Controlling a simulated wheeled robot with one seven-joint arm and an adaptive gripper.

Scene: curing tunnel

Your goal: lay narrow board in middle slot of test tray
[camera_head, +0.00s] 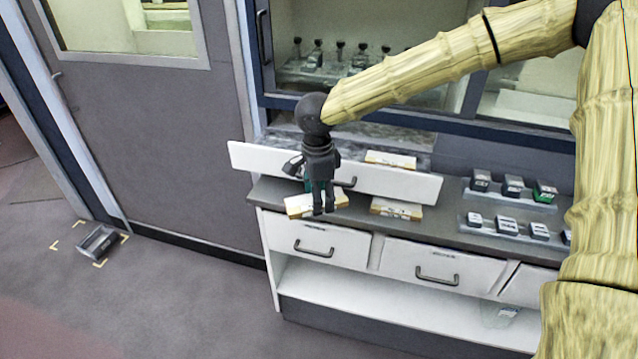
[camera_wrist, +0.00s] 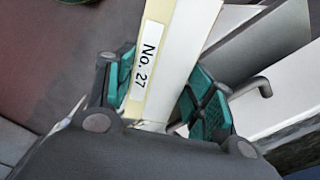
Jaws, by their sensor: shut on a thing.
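My gripper (camera_head: 321,205) points down over the front left of the bench, in front of a long white panel. In the wrist view its green-padded fingers (camera_wrist: 165,95) are shut on a pale narrow board (camera_wrist: 187,45) with a label reading "No. 27". In the head view a pale board (camera_head: 298,206) shows at the fingertips, partly hidden by them. It seems to be the held one; whether it touches the bench I cannot tell. Similar pale boards are on the bench (camera_head: 396,209) and behind the panel (camera_head: 391,160). I cannot pick out the test tray or its middle slot for certain.
The long white panel (camera_head: 400,185) with a handle stands close behind my gripper. Two grey holders (camera_head: 466,188) (camera_head: 464,226) with small dark blocks stand on the bench at right. White drawers (camera_head: 318,236) are below. A grey device (camera_head: 98,243) lies on the floor between yellow corner marks.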

